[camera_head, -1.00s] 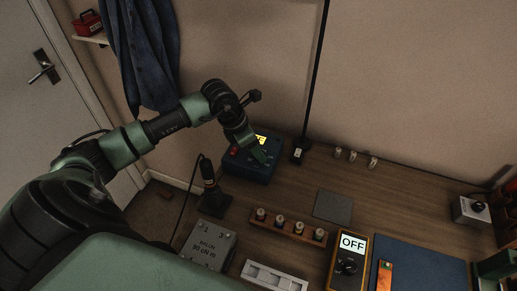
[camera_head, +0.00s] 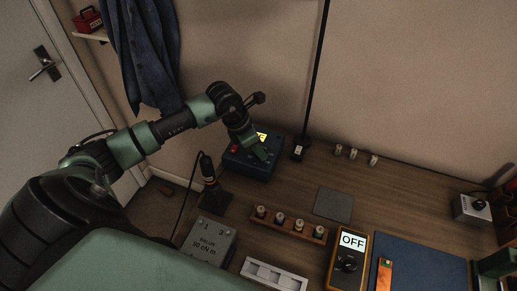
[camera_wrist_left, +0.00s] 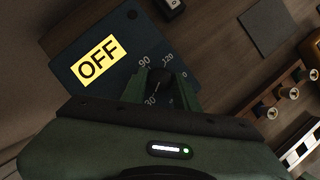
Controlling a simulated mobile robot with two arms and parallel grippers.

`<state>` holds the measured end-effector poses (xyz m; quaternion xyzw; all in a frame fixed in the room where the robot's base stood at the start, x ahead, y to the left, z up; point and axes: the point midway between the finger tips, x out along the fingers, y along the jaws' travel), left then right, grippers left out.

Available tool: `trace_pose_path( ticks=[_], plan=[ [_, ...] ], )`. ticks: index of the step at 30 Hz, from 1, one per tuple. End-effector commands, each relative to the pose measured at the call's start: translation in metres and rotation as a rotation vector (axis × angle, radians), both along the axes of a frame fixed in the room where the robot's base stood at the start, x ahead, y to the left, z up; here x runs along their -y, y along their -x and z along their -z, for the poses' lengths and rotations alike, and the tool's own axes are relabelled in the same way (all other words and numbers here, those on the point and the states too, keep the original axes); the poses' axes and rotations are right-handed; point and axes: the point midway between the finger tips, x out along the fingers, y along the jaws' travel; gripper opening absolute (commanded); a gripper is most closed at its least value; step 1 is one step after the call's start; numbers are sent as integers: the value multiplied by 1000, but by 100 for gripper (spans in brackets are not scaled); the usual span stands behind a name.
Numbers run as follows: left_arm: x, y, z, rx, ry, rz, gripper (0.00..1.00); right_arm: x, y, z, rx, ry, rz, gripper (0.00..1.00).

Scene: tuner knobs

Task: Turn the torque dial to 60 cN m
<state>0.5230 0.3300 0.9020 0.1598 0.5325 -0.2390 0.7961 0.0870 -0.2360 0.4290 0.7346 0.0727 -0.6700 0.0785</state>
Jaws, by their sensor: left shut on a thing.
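The torque driver's blue box (camera_head: 240,164) stands at the back of the bench, its yellow display (camera_wrist_left: 99,62) reading OFF in the wrist view. Its black torque dial (camera_wrist_left: 158,79) sits between the green fingers of my left gripper (camera_wrist_left: 162,88), which is shut on it. The scale marks 30, 90 and 120 show around the dial; the 60 mark is hidden and the pointer's exact setting is hard to tell. In the head view my left gripper (camera_head: 261,152) reaches down onto the box and covers the dial. My right gripper is not in view.
A screwdriver in a stand (camera_head: 210,192) is left of the box, with a grey block (camera_head: 207,243) marked 30 cN m in front. A wooden rack (camera_head: 289,226), a multimeter (camera_head: 346,264) reading OFF and a blue mat (camera_head: 425,265) lie to the right. A black pole (camera_head: 312,85) rises behind.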

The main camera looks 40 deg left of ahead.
Motion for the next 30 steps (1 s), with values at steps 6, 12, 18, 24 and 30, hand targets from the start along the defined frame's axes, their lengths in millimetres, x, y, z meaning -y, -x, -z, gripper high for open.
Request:
trace_pose_path(
  ticks=[6, 12, 18, 24, 30],
  plan=[
    [-2, -2, 4, 4, -2, 111, 0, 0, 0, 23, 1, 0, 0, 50],
    [-3, -4, 5, 7, -1, 281, 0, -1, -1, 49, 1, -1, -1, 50],
    [-2, -5, 4, 7, 0, 472, 0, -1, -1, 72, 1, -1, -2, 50],
    [-2, -6, 2, 6, 2, 655, 0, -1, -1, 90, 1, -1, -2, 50],
    [-2, -6, 1, 5, 1, 812, 0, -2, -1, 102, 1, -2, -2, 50]
  ],
)
